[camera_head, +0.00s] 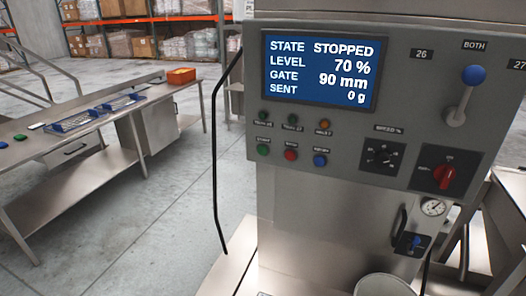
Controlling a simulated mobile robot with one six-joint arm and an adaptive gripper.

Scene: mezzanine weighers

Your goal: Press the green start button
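A grey control panel (395,112) faces me on the right half of the view. Its lower row holds a green button (263,150) at the left, a red button (291,155) in the middle and a blue button (320,160) at the right. The small labels above them are too blurred to read surely. The screen (319,68) reads STATE STOPPED, LEVEL 70 %, GATE 90 mm, SENT 0 g. Nothing covers the green button. My gripper is not in view.
Small lamps (292,119) sit above the buttons. A speed dial (383,155), red rotary switch (445,174) and blue-knobbed lever (473,76) are to the right. A steel table (110,165) stands at left; floor between is clear.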

